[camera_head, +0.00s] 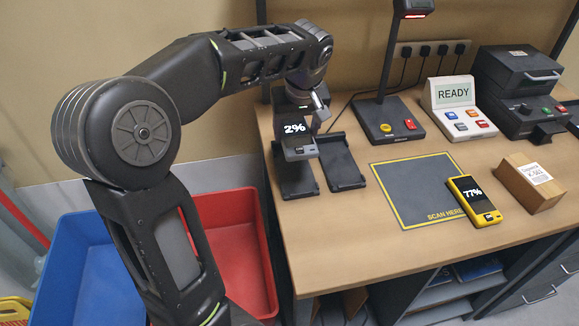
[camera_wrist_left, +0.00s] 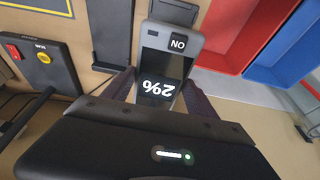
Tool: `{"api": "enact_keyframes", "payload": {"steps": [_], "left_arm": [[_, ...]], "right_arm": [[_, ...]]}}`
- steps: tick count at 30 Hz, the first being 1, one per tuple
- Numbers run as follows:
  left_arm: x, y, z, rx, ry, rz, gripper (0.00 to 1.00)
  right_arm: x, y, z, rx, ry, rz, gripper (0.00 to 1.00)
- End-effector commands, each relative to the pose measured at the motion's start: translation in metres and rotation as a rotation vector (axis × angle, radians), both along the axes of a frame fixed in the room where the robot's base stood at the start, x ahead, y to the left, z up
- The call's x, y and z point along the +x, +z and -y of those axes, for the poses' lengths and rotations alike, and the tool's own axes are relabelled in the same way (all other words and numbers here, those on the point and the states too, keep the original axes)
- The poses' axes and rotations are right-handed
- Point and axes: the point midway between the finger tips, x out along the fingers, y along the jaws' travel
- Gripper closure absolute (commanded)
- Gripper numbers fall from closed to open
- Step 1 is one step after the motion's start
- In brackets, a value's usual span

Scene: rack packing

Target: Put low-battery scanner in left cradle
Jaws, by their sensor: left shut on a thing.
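A dark grey scanner (camera_head: 297,140) with "2%" on its screen is held by my left gripper (camera_head: 306,118) over the left of two dark cradles at the left end of the table. The left cradle (camera_head: 297,180) shows below the scanner, partly hidden by it. The right cradle (camera_head: 342,165) is empty. In the left wrist view the scanner (camera_wrist_left: 170,60) sits between the fingers of my left gripper (camera_wrist_left: 160,92). Whether the scanner touches the cradle I cannot tell. A yellow scanner (camera_head: 474,200) reading "77%" lies on the mat's right edge. My right gripper is not in view.
A scan mat (camera_head: 415,185) lies mid-table. Behind it stand a lamp-like scanner stand (camera_head: 388,120), a READY button box (camera_head: 458,105) and a dark machine (camera_head: 520,85). A cardboard box (camera_head: 530,183) is at right. Red (camera_head: 245,205) and blue (camera_head: 62,250) bins stand left of the table.

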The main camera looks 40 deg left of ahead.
Motion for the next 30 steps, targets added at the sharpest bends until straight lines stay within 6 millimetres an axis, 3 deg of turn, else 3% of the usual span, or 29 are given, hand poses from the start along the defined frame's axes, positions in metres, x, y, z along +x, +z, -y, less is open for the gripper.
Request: {"api": "enact_keyframes", "payload": {"steps": [5,15,26,30], "left_arm": [[0.0,-0.005,-0.001,0.0,0.002,-0.002,0.87],[-0.001,-0.058,-0.001,0.0,0.002,-0.002,0.87],[0.0,-0.064,-0.001,0.001,0.002,0.0,0.87],[-0.001,-0.078,-0.001,0.0,0.002,-0.002,0.87]], "right_arm": [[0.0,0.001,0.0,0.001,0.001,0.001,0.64],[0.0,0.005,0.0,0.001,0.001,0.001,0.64],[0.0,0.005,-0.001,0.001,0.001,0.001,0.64],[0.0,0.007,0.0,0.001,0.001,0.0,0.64]]}}
